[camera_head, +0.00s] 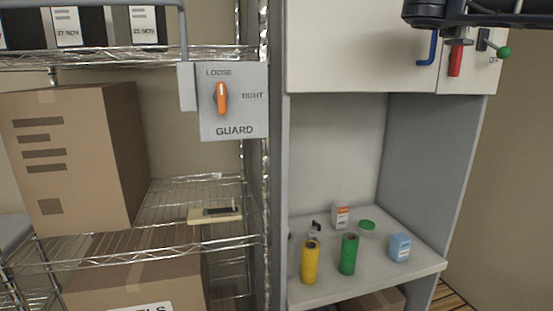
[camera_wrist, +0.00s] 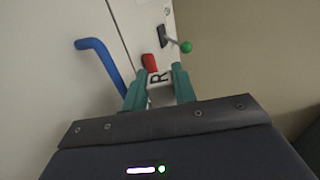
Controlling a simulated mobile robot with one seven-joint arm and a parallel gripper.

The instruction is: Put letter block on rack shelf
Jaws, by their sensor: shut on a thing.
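A white letter block marked with a black R (camera_wrist: 158,78) sits between the teal fingers of my gripper (camera_wrist: 158,88) in the wrist view. The gripper is shut on it, in front of the white cabinet. In the head view the dark end of my arm shows at the top right, but I cannot make out the block there. The wire rack stands at the left of the head view. Its middle shelf (camera_head: 190,192) holds a large cardboard box (camera_head: 75,150) and a small pale board with a dark part (camera_head: 215,214), with some bare wire around them.
A grey GUARD switch box (camera_head: 233,103) hangs on the rack's front. Blue (camera_head: 430,47) and red (camera_head: 455,60) handles and a green-knobbed lever (camera_head: 502,52) are on the cabinet. Yellow (camera_head: 310,262) and green (camera_head: 348,254) cylinders stand on its lower counter.

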